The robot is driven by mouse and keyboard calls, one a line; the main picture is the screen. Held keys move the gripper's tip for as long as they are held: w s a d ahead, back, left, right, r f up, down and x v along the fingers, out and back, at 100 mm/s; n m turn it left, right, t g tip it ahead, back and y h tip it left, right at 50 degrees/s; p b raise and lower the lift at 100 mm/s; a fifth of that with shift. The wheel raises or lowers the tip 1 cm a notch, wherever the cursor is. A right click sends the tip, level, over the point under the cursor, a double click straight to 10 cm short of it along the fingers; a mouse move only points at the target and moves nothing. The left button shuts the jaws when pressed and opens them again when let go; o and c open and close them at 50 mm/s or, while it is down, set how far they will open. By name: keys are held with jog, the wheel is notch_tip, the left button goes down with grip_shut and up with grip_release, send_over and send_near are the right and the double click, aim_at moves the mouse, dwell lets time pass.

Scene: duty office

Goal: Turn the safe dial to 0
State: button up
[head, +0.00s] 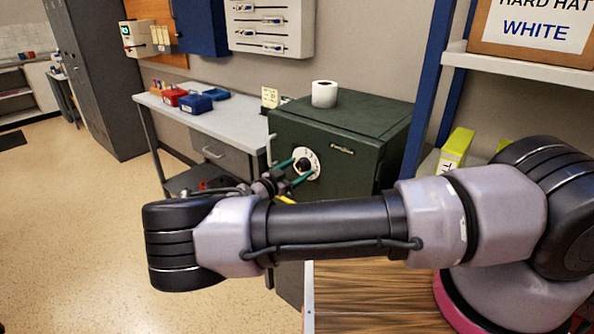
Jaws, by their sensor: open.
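The dark green safe (345,128) stands in the middle of the head view, with its door facing left and toward me. Its round white dial with a black knob (312,158) is on the door. My gripper (300,166) is at the dial, with its green-tipped fingers apart on either side of the knob. I cannot tell whether the fingers touch the knob. The numbers on the dial are too small to read. The safe's handle (271,149) is at the door's left edge. My arm hides the lower part of the safe.
A toilet roll (324,94) stands on the safe. Left of it is a grey desk (220,121) with red and blue boxes (195,102). A shelf unit with a blue post (430,85) is close on the right. The floor at left (75,220) is clear.

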grip_shut()
